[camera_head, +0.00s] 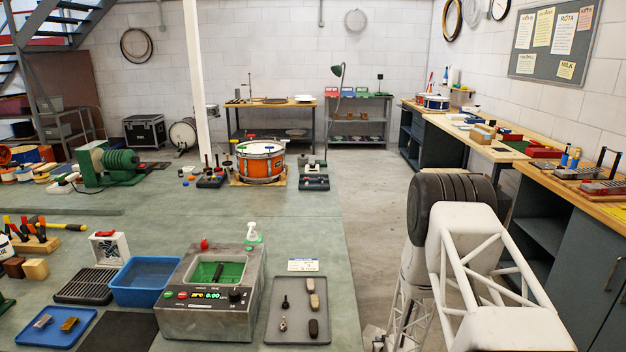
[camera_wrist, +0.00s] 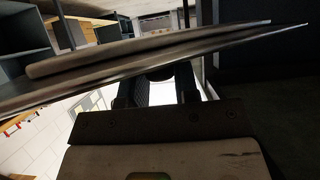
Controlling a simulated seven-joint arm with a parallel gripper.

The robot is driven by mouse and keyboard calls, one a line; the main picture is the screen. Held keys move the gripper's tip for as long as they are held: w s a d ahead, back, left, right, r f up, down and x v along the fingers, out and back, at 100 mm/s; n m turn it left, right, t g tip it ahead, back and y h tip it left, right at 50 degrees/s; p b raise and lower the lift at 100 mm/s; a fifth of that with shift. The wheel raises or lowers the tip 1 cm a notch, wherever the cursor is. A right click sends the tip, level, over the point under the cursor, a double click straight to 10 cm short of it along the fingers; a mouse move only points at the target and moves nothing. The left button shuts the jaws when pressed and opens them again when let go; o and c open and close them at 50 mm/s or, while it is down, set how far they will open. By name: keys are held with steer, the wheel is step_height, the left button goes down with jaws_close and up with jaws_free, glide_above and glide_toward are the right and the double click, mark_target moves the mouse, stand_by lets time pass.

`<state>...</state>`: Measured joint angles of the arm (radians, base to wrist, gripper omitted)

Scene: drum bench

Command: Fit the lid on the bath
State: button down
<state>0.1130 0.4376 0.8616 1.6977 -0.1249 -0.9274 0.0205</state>
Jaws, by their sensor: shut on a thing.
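The bath (camera_head: 213,320) is a grey metal box with a display, red and green buttons and a dark knob, at the front of the bench in the head view. Its top is open, showing a green inside with a dark slim piece in it. My gripper (camera_wrist: 160,78) shows in the wrist view, shut on a thin flat plate, which looks like the lid (camera_wrist: 215,44). The plate is seen nearly edge-on and tilted, and hides much of the fingertips. Neither gripper nor lid shows in the head view, where only my arm appears at the right.
A blue tub (camera_head: 146,304) stands close left of the bath, and a grey tray (camera_head: 288,334) with small items lies close right. A soap bottle (camera_head: 252,231) stands behind. An orange drum (camera_head: 260,163) stands farther back. Open floor lies right of the bench.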

steer(key=w+a+r+n+y, duration=0.1)
steer(key=w+a, duration=0.1)
steer(key=w+a+r+n+y, duration=0.2)
steer(key=w, duration=0.1)
steer(key=w+a+r+n+g+y, duration=0.1)
steer(key=w+a+r+y, duration=0.1)
steer(key=shift+w+a+r+n, duration=0.1)
steer(key=shift+w+r+n, duration=0.05)
steer(key=shift+n, duration=0.25)
steer(key=shift+w+a+r+n+g+y, duration=0.3)
steer(key=shift+w+a+r+n+y, duration=0.1)
steer(key=shift+w+r+n+y, duration=0.1)
stand_by(0.3)
